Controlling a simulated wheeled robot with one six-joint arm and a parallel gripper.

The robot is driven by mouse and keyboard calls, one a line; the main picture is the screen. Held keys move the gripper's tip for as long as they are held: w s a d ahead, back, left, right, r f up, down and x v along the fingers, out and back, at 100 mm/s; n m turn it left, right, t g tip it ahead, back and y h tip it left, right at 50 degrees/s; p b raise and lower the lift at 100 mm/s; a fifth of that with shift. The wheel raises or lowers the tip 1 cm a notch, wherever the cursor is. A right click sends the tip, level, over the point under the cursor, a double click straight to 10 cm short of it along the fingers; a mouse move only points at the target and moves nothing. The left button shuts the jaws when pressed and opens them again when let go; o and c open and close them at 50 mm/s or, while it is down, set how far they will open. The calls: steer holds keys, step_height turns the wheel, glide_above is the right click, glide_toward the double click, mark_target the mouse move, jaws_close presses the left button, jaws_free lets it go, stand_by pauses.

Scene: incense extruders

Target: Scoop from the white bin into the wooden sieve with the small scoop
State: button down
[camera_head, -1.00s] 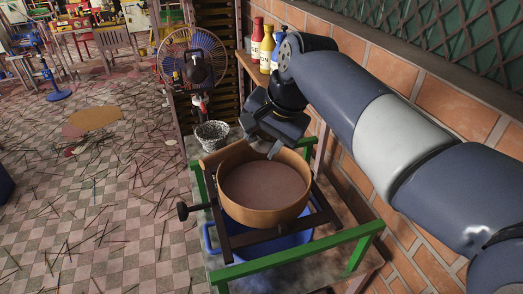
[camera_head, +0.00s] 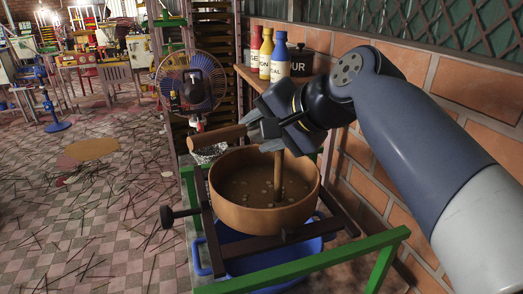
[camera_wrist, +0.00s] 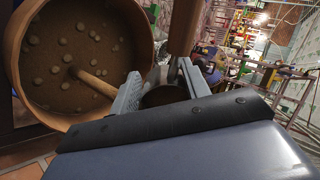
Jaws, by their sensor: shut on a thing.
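The wooden sieve (camera_head: 262,217), a round tan tub, sits on a dark frame and holds brown powder with several pale lumps. It also shows at upper left in the wrist view (camera_wrist: 146,50). My gripper (camera_head: 262,137) is above the sieve's back rim, shut on the small scoop. The scoop's wooden handle (camera_head: 216,138) points left in the head view and up in the wrist view (camera_wrist: 184,28). A brown column runs from beside the jaws into the sieve; it may be falling powder or a rod. The white bin is not clearly in view.
A green-railed stand (camera_head: 300,262) and a blue tub (camera_head: 262,247) are under the sieve. A speckled white basket (camera_head: 206,154) is partly hidden behind it. Bottles (camera_head: 279,57) and a black pot (camera_head: 302,62) stand on a shelf by the brick wall. A fan (camera_head: 190,83) stands behind.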

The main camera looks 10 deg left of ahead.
steer(key=shift+f+m+t+y+b, duration=0.3)
steer(key=shift+t+y+b, duration=0.7)
steer(key=shift+b, duration=2.6)
steer(key=shift+f+m+t+y+b, duration=0.1)
steer(key=shift+f+t+y+b, duration=0.6)
steer(key=shift+b, duration=2.9)
steer(key=shift+r+t+y+b, duration=0.4)
steer(key=shift+y+b, duration=0.2)
steer(key=shift+b, duration=0.3)
steer(key=shift+t+b, duration=0.3)
steer(key=shift+b, duration=0.05)
steer(key=shift+r+b, duration=0.2)
steer(key=shift+b, duration=0.15)
steer(key=shift+r, duration=0.1)
steer(key=p, duration=0.2)
steer(key=shift+a+r+p, duration=0.1)
steer(key=shift+r+p, duration=0.3)
steer(key=g+h+p, duration=0.1)
steer(key=h+p, duration=0.1)
steer(key=p, duration=0.6)
steer(key=r+g+h+p, duration=0.1)
steer(key=g+p, duration=0.1)
steer(key=p, duration=0.5)
steer(key=shift+h+p, duration=0.35)
steer(key=shift+h, duration=0.05)
steer(key=g+h+p, duration=0.1)
steer(key=p, duration=0.5)
steer(key=r+g+h+p, duration=0.1)
steer(key=g+h+p, duration=0.1)
steer(key=p, duration=0.5)
